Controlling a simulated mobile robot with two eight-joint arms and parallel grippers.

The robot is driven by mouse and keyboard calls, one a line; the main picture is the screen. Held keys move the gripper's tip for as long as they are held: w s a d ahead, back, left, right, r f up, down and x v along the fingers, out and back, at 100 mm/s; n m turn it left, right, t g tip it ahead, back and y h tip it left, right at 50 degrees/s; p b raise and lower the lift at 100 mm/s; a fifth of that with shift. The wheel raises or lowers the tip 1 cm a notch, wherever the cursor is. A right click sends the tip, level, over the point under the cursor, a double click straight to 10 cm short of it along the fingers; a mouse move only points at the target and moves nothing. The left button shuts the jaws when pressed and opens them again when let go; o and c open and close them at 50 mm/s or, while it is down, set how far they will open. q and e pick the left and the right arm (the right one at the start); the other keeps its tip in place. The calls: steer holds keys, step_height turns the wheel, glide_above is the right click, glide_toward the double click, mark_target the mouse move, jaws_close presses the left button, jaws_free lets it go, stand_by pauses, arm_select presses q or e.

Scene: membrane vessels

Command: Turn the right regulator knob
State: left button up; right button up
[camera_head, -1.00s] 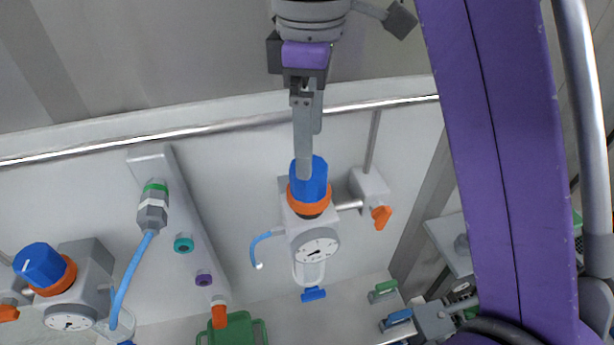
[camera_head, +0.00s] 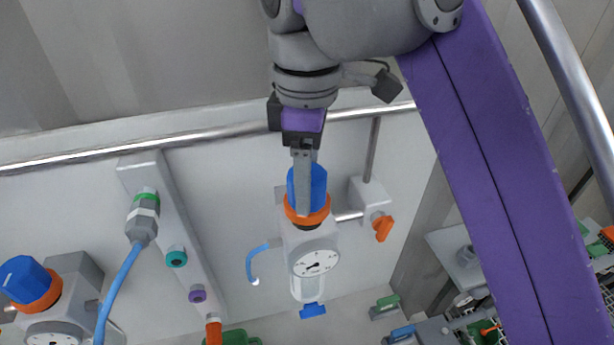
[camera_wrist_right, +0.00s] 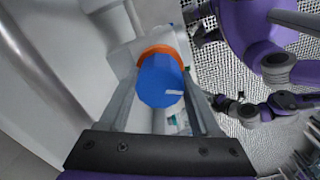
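The right regulator has a blue knob (camera_head: 313,180) with an orange ring (camera_head: 308,212) below it. A round gauge (camera_head: 314,262) sits beneath the ring. In the right wrist view the knob (camera_wrist_right: 160,82) shows a white mark on its end face. My right gripper (camera_head: 303,208) points down over the knob, and one finger hides part of it. In the wrist view the two fingers (camera_wrist_right: 162,100) stand apart, one on each side of the knob. Contact is not clear. In that view a small purple and grey arm end at the right may be my left gripper (camera_wrist_right: 228,102); its fingers are unclear.
Another regulator with a blue knob (camera_head: 25,278) stands at the lower left. Between them is a grey manifold bar (camera_head: 180,215) with a blue hose (camera_head: 120,285). An orange valve handle (camera_head: 382,227) sits just right of the regulator. A metal rail (camera_head: 200,137) runs behind.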

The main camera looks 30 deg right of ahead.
steer(key=c, duration=0.7)
steer(key=shift+o, duration=0.2)
arm_select(q)
steer(key=shift+r, duration=0.15)
arm_select(e)
steer(key=m+p, duration=0.2)
steer(key=m, duration=0.2)
steer(key=shift+r, duration=0.15)
steer(key=m+p, duration=0.1)
steer(key=m, duration=0.5)
steer(key=shift+p, duration=0.4)
steer(key=m+p, duration=0.1)
steer(key=m, duration=0.5)
arm_select(q)
steer(key=w+r, duration=0.3)
steer(key=r, duration=0.4)
steer(key=shift+w+r+t+p, duration=0.25)
steer(key=shift+r+t+p, duration=0.1)
steer(key=shift+t+p, duration=0.05)
arm_select(e)
steer(key=m, duration=0.6)
